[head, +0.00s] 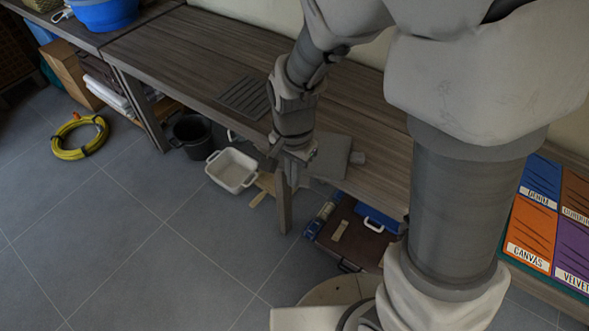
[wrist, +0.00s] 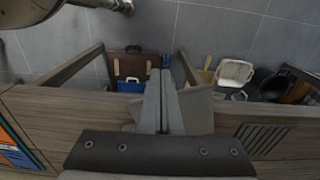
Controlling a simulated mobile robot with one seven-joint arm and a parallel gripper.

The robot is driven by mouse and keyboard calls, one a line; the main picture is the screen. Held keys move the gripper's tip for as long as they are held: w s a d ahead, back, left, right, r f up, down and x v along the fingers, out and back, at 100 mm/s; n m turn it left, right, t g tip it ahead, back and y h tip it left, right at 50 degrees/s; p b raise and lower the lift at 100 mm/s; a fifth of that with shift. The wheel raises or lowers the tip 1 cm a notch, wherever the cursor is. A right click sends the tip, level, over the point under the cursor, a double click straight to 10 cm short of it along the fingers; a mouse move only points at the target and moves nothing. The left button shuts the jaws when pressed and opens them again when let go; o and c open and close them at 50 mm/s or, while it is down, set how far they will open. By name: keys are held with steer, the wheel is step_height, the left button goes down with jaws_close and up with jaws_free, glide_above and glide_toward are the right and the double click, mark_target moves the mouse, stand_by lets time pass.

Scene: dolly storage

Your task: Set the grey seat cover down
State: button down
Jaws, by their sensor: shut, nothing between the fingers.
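The grey seat cover (head: 331,157) appears as a flat grey piece at the front edge of the wooden bench, partly behind my gripper. In the wrist view the grey seat cover (wrist: 199,112) shows just right of the fingers and reaches the bench edge. A small grey bit shows on the other side of the fingers. My gripper (head: 292,175) points down by the bench's front edge, beside the cover. In the wrist view my gripper (wrist: 161,80) has its fingers together with nothing held. The fingers hide part of the cover.
The wooden bench top (head: 190,50) is mostly clear, with a dark slatted panel (head: 245,97) on it. Below are a white tub (head: 232,170), a black bucket (head: 192,136) and a brown case (head: 352,240). Colored fabric bins (head: 530,235) stand right. A yellow hose (head: 80,137) lies on the floor.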

mark_target(319, 170)
step_height(319, 170, down, 11)
steer(key=b, duration=0.4)
steer(key=shift+w+d+r+b, duration=0.3)
steer(key=shift+w+d, duration=0.35)
steer(key=shift+w, duration=0.15)
steer(key=shift+w+d+r+b, duration=0.2)
steer(key=shift+w+d+b, duration=0.05)
steer(key=shift+w+d, duration=0.45)
steer(key=shift+w, duration=0.15)
steer(key=w+d, duration=0.1)
steer(key=w, duration=0.1)
steer(key=w+d, duration=0.3)
steer(key=w, duration=0.1)
steer(key=shift+d+p, duration=0.25)
steer(key=shift+p, duration=0.15)
steer(key=shift+s, duration=0.1)
